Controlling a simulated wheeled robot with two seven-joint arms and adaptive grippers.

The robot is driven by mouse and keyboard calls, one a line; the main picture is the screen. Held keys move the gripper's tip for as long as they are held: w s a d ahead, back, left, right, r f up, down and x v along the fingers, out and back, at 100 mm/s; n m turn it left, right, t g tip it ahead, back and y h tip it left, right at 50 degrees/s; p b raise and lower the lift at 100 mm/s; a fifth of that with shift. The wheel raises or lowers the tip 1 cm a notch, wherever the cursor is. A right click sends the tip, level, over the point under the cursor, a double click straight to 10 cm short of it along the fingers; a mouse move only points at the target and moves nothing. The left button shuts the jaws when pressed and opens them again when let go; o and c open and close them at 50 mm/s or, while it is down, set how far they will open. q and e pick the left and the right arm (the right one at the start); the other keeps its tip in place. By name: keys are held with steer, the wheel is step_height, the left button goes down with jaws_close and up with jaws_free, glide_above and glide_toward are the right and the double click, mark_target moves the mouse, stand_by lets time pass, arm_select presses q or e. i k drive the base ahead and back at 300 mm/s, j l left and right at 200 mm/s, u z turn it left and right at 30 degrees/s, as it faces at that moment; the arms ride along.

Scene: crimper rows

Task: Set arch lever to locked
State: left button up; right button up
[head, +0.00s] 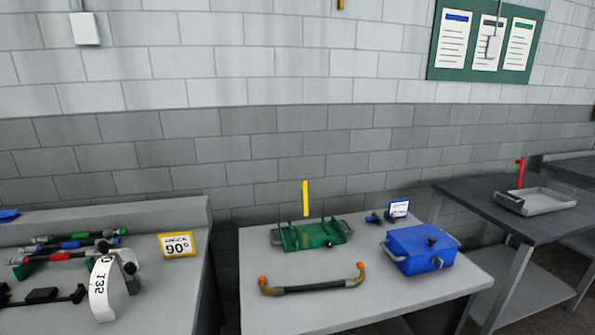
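No part is clearly marked as the arch lever, and I cannot tell which one it is or its setting. A yellow upright lever (305,198) stands at the green fixture (313,236) on the middle table. A red upright lever (520,172) stands at the grey tray (541,200) on the right table. A white curved band with printed numbers (101,290) stands on the left bench, beside a grey and dark round part (127,264). Neither of my grippers is in view.
On the middle table (290,317) lie a bent hose with orange ends (312,284) and a blue box (421,249). A yellow-edged "90°" sign (178,245) stands on the left bench, near several coloured tools. The middle table's front is mostly clear.

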mark_target(129, 267)
steer(key=u, duration=1.4)
